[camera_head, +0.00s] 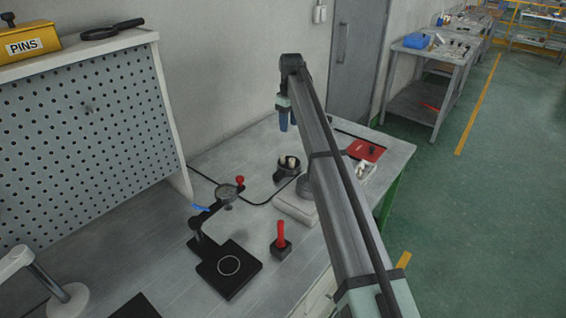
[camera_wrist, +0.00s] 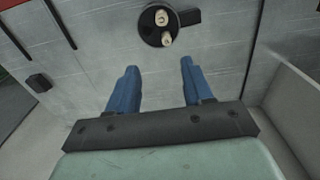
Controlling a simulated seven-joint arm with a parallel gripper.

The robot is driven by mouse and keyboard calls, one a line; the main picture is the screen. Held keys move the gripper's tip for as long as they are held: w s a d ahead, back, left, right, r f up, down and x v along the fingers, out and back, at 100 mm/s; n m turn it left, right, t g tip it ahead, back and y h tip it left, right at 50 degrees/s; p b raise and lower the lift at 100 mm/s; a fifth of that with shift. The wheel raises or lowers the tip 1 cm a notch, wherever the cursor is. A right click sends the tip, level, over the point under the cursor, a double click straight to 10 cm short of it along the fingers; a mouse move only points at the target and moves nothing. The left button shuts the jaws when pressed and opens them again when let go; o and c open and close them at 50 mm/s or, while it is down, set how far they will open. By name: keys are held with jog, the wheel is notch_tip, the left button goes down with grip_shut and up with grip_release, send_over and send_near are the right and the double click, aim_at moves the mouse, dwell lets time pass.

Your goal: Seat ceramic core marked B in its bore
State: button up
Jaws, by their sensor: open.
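A dark round fixture (camera_head: 279,172) stands on the grey bench with pale ceramic cores (camera_head: 291,161) in it. In the wrist view the fixture (camera_wrist: 148,31) is at top centre, with a dark arm reaching right, and two pale cores (camera_wrist: 162,17) show inside it. Marks on the cores are too small to read, so I cannot tell which is B. My gripper (camera_head: 287,122) has blue fingers pointing down and is above the bench, apart from the fixture. In the wrist view my gripper (camera_wrist: 159,68) is open with nothing between its fingers.
A dial gauge stand (camera_head: 228,268) and a red-handled tool in a black block (camera_head: 281,246) stand in front. A red mat (camera_head: 366,151) and small white pieces (camera_head: 363,169) lie to the right. A perforated panel (camera_head: 85,150) rises at left. A cable crosses the bench.

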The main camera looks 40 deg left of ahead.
jog(key=s+a, duration=0.1)
jog(key=s, duration=0.1)
send_over(283, 156)
jog(key=shift+n, duration=0.4)
jog(key=f, duration=0.9)
jog(key=shift+s+d, duration=0.15)
jog(key=shift+d, duration=0.05)
jog(key=shift+w+a+f, duration=0.1)
jog(key=shift+a+f, duration=0.05)
jog(key=shift+f, duration=1.2)
jog(key=shift+w+a+f, duration=0.1)
jog(key=shift+f, duration=1.25)
grip_shut()
